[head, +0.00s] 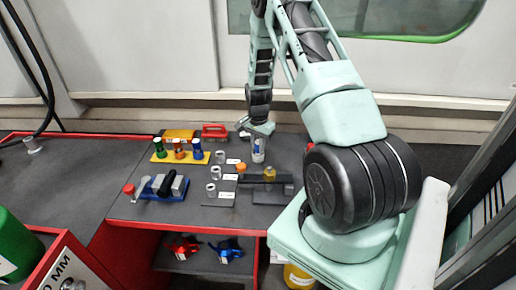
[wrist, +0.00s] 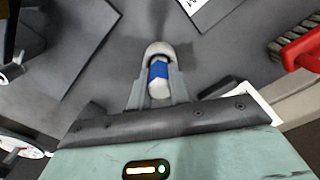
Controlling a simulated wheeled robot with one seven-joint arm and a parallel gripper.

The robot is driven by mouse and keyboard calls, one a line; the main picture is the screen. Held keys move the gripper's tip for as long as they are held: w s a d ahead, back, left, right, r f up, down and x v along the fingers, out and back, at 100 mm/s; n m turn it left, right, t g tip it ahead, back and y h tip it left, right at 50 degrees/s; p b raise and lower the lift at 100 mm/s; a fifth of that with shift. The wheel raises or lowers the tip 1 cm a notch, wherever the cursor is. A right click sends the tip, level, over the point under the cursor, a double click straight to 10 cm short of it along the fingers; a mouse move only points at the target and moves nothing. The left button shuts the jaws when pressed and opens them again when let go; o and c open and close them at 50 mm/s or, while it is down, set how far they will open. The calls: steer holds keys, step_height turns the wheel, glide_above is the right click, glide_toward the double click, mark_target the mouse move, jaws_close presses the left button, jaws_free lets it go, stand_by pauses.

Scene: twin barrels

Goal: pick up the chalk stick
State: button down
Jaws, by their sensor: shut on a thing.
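The chalk stick (wrist: 158,72), white with a blue band, lies between the fingers of my gripper (wrist: 159,56) in the wrist view. The fingers are shut on it, one on each side. In the head view my gripper (head: 258,146) points down over the far right part of the dark bench top, with the white and blue chalk stick (head: 258,154) at its tips. I cannot tell from these frames whether the stick's lower end touches the bench.
A yellow holder (head: 160,158) with green, orange and blue pieces stands left of my gripper. A red-handled brush (head: 214,130) lies behind. Several grey rings, white labels, a yellow nut (head: 269,173) and a blue rack (head: 178,194) are nearer. The bench's left part (head: 60,175) is mostly clear.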

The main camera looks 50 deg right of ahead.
step_height(320, 180, up, 10)
steer(key=shift+b, duration=0.7)
